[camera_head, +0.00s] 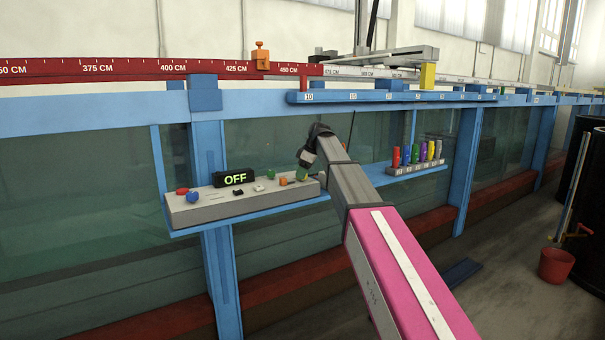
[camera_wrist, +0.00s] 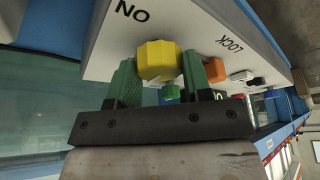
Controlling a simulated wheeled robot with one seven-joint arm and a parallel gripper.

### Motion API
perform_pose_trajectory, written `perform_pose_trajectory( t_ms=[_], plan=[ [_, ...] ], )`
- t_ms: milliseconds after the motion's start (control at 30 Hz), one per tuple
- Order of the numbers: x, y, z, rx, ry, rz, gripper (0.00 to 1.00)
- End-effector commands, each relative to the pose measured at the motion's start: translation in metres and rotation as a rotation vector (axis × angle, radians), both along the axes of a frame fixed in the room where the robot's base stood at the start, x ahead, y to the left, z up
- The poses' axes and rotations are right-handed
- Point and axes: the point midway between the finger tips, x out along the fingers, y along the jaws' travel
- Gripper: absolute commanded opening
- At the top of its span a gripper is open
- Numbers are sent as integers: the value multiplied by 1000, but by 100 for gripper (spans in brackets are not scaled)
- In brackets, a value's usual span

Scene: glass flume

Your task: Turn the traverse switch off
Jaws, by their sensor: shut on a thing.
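A yellow faceted knob (camera_wrist: 158,60) is on the grey control box's panel in the wrist view, near an upside-down "ON" label. My gripper (camera_wrist: 161,78) has its two green fingers on either side of the knob and is shut on it. In the head view, my gripper (camera_head: 303,173) is at the right end of the control box (camera_head: 215,211), and the knob cannot be made out there. A black display (camera_head: 234,179) on the box reads "OFF" in green. I cannot tell from a label whether the yellow knob is the traverse switch.
An orange knob (camera_wrist: 215,69) sits close beside my right finger, near a "LOCK" label. Red (camera_head: 182,191), blue (camera_head: 193,197) and green (camera_head: 270,174) knobs stand along the box. A rack of coloured cylinders (camera_head: 417,167) stands to the right. A blue post (camera_head: 209,150) rises behind the box.

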Motion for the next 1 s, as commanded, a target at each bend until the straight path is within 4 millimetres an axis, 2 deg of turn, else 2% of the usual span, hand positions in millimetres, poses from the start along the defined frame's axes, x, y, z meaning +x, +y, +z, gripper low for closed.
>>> perform_pose_trajectory(
  t_ms=[267,300,333,367,733,867,1000],
  plan=[
    [0,0,0,-1,-1,2,22],
    [0,0,0,-1,-1,2,58],
    [0,0,0,-1,-1,2,68],
    [0,0,0,-1,-1,2,71],
    [0,-2,6,0,-1,0,71],
    [-1,-9,21,0,-2,-1,71],
    [-2,-19,47,0,-2,0,71]
  ],
)
